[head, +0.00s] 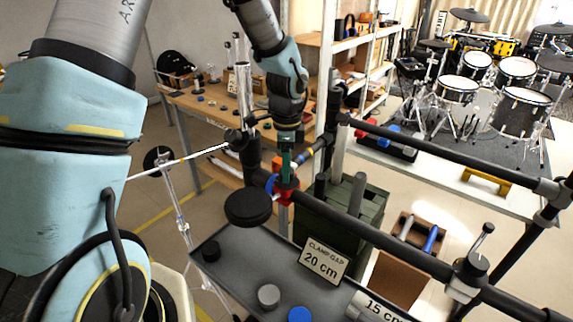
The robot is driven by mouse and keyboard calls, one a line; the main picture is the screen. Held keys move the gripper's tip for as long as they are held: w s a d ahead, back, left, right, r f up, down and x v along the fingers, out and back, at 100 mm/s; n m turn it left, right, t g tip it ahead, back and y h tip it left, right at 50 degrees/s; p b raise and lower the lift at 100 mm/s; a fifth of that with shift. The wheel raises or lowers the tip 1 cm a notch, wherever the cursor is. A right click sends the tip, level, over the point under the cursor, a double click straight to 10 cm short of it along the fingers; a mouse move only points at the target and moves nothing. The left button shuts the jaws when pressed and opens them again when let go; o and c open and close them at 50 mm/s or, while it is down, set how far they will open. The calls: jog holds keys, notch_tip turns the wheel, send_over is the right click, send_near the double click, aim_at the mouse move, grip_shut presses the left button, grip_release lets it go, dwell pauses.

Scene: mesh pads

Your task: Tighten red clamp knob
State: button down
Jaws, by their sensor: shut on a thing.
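The red clamp (285,190) sits on the black horizontal rack tube (352,216), near the middle of the head view. A red-orange part, seemingly its knob (278,163), shows at its upper left. My gripper (287,160) comes down from above, just over the clamp, with its green fingers pointing downward. It is shut on the red clamp knob, as far as the small view shows. The fingers hide much of the knob, and its exact contact is hard to make out.
A grey tray (237,262) below holds loose knobs and signs reading "CLAMP GAP 20 cm" (324,261) and "15 cm". A round black pad (248,207) is just left of the clamp. Rack tubes, a green crate (368,208) and a drum kit (490,85) lie right and beyond.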

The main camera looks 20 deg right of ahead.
jog(key=shift+m, duration=0.9)
jog(key=shift+c, duration=1.5)
grip_release()
jog(key=shift+r, duration=0.1)
notch_tip(320, 180, up, 11)
jog(key=b, duration=0.1)
jog(key=shift+f+b, duration=0.2)
jog(key=shift+b, duration=0.15)
jog(key=shift+s, duration=0.15)
